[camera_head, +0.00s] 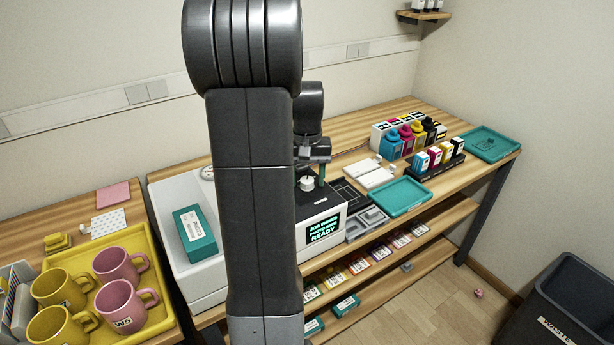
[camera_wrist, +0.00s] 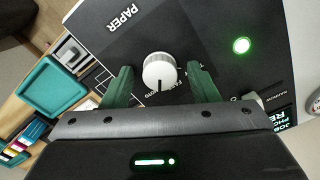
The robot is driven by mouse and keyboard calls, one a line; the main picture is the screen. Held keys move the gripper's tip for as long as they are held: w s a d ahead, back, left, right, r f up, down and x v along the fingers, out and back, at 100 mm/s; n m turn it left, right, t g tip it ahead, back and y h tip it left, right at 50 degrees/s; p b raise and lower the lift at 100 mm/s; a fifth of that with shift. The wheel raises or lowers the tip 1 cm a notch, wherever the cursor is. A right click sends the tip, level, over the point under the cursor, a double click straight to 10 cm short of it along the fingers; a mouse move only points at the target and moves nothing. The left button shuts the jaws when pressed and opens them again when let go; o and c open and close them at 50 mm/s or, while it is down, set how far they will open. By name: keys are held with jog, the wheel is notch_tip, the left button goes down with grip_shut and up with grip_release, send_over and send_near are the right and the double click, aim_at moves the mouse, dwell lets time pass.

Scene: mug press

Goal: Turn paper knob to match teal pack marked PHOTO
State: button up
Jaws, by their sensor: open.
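The white paper knob (camera_wrist: 160,72) sits on the dark panel beside the word PAPER. A dark pointer line on it points toward the bottom of the wrist view, toward small labels partly hidden by my gripper. My gripper (camera_wrist: 159,70) is open, with one green finger on each side of the knob; I cannot tell if either touches it. In the head view the knob (camera_head: 306,184) shows beside my gripper (camera_head: 320,172).
A lit display (camera_head: 323,230) reads READY, and a green light (camera_wrist: 241,45) glows on the panel. A teal tray (camera_head: 403,195) and ink bottles (camera_head: 405,137) stand to the right. A yellow tray (camera_head: 162,262) of mugs is at left. More teal packs (camera_head: 345,305) lie on the low shelf.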

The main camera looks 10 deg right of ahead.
aim_at(307, 180)
jog(key=c, duration=1)
jog(key=shift+m+p, duration=0.45)
jog(key=shift+m, duration=1.05)
jog(key=o, duration=1)
notch_tip(307, 180, up, 14)
jog(key=shift+f, duration=0.1)
